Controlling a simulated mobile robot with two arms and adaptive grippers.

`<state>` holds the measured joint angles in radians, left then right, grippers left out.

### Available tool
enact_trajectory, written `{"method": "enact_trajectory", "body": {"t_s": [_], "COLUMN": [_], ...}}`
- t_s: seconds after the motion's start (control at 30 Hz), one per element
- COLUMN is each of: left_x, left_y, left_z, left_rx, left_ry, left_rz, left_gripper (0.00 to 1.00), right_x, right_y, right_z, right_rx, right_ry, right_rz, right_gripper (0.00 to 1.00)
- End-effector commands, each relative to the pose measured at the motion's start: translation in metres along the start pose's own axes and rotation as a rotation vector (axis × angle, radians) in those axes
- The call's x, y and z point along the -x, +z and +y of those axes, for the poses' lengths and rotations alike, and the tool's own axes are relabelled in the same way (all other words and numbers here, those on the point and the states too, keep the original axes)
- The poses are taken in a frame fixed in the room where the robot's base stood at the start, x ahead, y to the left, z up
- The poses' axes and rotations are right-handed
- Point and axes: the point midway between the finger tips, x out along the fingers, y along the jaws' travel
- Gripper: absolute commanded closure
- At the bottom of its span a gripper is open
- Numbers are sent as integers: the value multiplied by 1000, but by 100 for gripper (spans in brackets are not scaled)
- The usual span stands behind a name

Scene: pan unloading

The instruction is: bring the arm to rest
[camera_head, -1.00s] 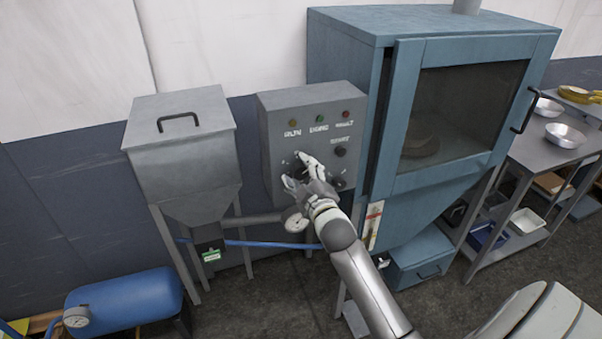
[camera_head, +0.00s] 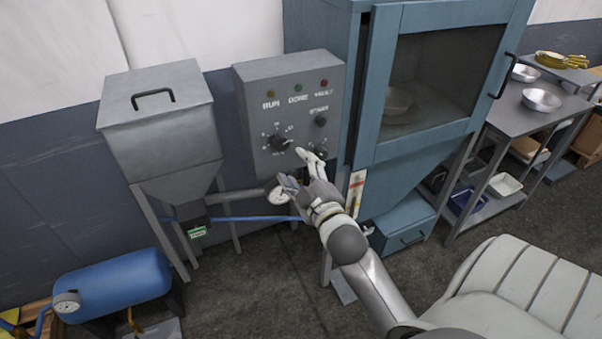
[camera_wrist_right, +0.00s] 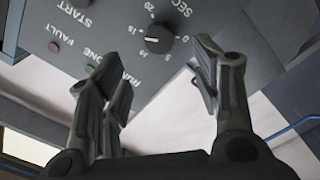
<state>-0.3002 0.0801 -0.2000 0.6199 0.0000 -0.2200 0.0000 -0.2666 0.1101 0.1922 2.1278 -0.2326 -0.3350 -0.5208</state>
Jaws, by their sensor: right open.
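My right gripper (camera_head: 299,168) is open and empty in the head view, just in front of the lower right part of the grey control box (camera_head: 252,110). In the right wrist view its fingers (camera_wrist_right: 160,95) are spread apart with nothing between them. The box's large black dial (camera_wrist_right: 158,39) shows beyond the fingers, apart from them. The dial also shows in the head view (camera_head: 280,143), to the upper left of the fingertips. My left gripper is in neither view.
A blue cabinet (camera_head: 390,165) with a glass door stands right of the control box. A grey hopper (camera_head: 165,130) stands left of it. A blue tank (camera_head: 115,285) is at lower left. A metal table (camera_head: 515,115) with pans is at the right. Open floor lies in front.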

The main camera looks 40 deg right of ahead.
Motion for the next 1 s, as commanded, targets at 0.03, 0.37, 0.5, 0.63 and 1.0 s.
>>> {"method": "enact_trajectory", "body": {"t_s": [0.03, 0.37, 0.5, 0.63, 1.0], "left_x": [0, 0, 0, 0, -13], "left_y": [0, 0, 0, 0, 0], "left_z": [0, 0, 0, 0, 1], "left_rx": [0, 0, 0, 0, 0], "left_ry": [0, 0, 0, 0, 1], "left_rz": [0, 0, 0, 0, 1], "left_gripper": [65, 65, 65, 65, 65], "right_x": [5, 15, 14, 14, 10], "right_y": [0, 0, 0, 0, 43], "right_z": [0, 1, 1, 0, -67], "right_rx": [0, 1, 1, 1, -54], "right_ry": [0, 1, 1, 1, -106], "right_rz": [-1, 0, 0, 0, -65], "right_gripper": [42, 42, 42, 42, 42]}}
